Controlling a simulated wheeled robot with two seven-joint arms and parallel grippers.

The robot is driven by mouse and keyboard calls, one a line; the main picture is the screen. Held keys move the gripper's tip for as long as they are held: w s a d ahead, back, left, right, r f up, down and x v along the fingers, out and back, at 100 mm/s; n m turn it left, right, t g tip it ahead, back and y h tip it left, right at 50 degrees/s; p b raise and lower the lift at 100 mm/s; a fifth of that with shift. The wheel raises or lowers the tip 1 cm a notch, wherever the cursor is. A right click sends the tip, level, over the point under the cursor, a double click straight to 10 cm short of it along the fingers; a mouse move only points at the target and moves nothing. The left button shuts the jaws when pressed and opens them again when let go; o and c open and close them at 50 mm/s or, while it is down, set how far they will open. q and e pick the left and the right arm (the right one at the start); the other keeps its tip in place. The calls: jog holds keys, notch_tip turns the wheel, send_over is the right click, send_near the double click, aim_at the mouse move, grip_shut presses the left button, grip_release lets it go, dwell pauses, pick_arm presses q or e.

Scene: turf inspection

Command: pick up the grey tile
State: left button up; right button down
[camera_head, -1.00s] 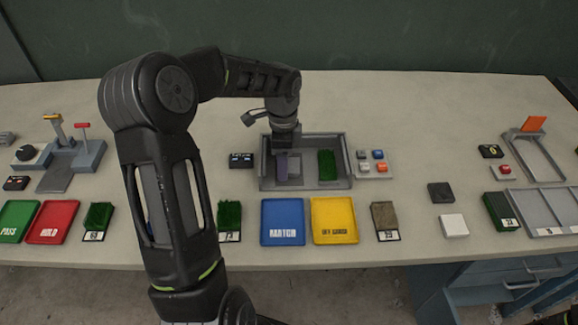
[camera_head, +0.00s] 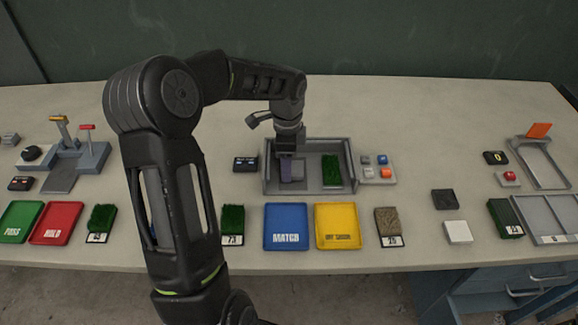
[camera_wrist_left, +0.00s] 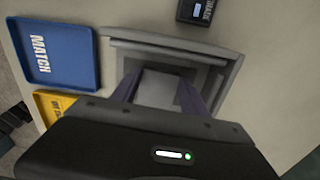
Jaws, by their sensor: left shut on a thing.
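My left gripper (camera_head: 287,170) reaches down into the left part of a grey open-front tray (camera_head: 308,192). In the left wrist view its two purplish-grey fingers (camera_wrist_left: 159,94) stand on either side of the light grey tile (camera_wrist_left: 160,88), shut on it. In the head view the tile (camera_head: 298,172) is partly hidden by the gripper. It sits low in the tray; I cannot tell whether it touches the floor. My right gripper is not in view.
A green turf piece (camera_head: 331,170) stands in the tray's right part. A button panel (camera_head: 378,169) is right of the tray and a small black display (camera_head: 245,162) left of it. The blue MATCH tray (camera_head: 286,226) and yellow tray (camera_head: 338,226) lie in front.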

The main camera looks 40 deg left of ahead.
pick_arm(q)
notch_tip(320, 180, up, 10)
jog(key=shift+f+b, duration=0.25)
jog(key=shift+b, duration=0.15)
dwell(0.7)
